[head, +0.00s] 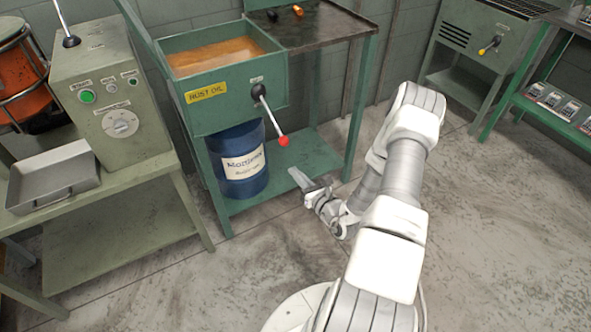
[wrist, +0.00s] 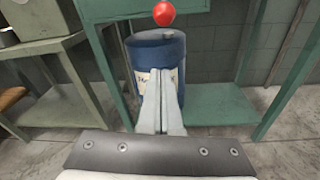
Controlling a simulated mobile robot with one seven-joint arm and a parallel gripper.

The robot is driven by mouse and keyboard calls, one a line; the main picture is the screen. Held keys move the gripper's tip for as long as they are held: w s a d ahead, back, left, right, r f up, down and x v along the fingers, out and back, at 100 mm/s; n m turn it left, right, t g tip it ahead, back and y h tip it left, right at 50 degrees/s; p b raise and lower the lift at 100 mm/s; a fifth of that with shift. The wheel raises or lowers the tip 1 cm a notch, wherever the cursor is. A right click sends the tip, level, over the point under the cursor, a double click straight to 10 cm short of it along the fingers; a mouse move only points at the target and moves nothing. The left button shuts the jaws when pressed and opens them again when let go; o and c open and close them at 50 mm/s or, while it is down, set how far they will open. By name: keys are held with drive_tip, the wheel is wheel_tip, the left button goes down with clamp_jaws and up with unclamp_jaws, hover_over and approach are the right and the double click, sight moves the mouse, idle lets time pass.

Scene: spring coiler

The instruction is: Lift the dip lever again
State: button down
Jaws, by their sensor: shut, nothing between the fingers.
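In the wrist view the red knob (wrist: 164,14) shows at the top, above the fingers. My gripper (head: 296,176) is below and slightly right of the knob in the head view, apart from it. In the wrist view its fingers (wrist: 161,100) are together and empty, pointing toward the blue drum.
The blue drum (head: 238,175) stands on the lower shelf (head: 290,150) under the tank. A control box (head: 105,90) and a metal tray (head: 52,180) sit on the bench to the left. The floor in front is clear.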

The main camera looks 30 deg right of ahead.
drive_tip(key=w+f+b, duration=0.1)
drive_tip(key=w+b, duration=0.1)
drive_tip(key=w, duration=0.6)
drive_tip(key=shift+s+r, duration=0.3)
drive_tip(key=shift+r, duration=0.75)
drive_tip(key=shift+s+r, duration=0.25)
drive_tip(key=shift+r, duration=0.75)
drive_tip(key=shift+s+d+r, duration=0.1)
drive_tip(key=shift+r, duration=0.1)
